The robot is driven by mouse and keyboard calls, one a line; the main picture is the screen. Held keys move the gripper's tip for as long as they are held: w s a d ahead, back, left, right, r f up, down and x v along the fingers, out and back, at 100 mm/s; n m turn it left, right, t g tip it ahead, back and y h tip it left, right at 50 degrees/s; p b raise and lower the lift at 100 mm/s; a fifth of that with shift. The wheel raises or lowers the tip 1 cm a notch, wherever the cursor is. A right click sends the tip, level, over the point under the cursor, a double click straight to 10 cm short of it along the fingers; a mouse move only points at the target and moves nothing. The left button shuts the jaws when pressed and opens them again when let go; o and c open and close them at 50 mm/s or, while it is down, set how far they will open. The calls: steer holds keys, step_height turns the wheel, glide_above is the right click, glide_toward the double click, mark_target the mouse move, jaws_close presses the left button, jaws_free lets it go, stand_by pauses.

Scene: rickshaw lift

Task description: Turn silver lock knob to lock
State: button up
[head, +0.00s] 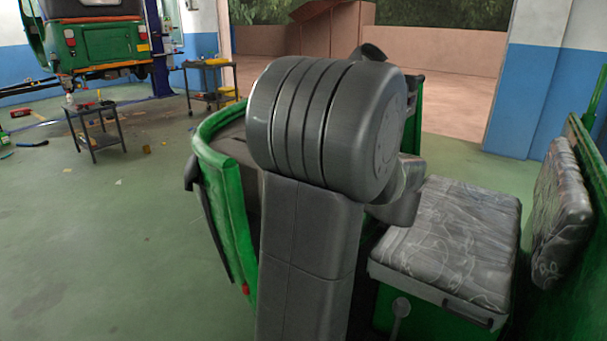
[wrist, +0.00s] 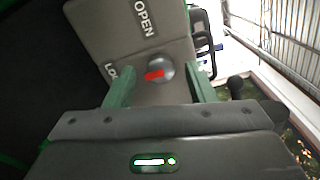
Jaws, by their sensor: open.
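The silver lock knob (wrist: 162,68) shows in the wrist view, round, with a red mark on its face. It sits on a grey panel (wrist: 122,45) lettered OPEN near the top and LO at the left, where the rest of the word is hidden. My gripper (wrist: 156,74) is open, with one green finger to the left of the knob and one to the right. Gaps show between the fingers and the knob; I cannot tell how deep the tips reach. In the head view, my arm hides the gripper and the knob.
In the head view, a green rickshaw body (head: 229,210) surrounds my arm, with a grey patterned seat (head: 455,240) at the right. A small table (head: 95,118) and another green rickshaw (head: 105,45) stand far left.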

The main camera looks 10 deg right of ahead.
steer(key=p+v, duration=0.1)
steer(key=v, duration=1.1)
steer(key=b+x, duration=0.1)
steer(key=x, duration=1.2)
steer(key=shift+w+a, duration=0.25)
steer(key=p+v, duration=0.1)
steer(key=v, duration=1.3)
steer(key=w+a+m+p, duration=0.9)
steer(key=m+p, duration=0.9)
steer(key=p, duration=0.2)
steer(key=shift+w+a, duration=0.4)
steer(key=shift+w, duration=0.1)
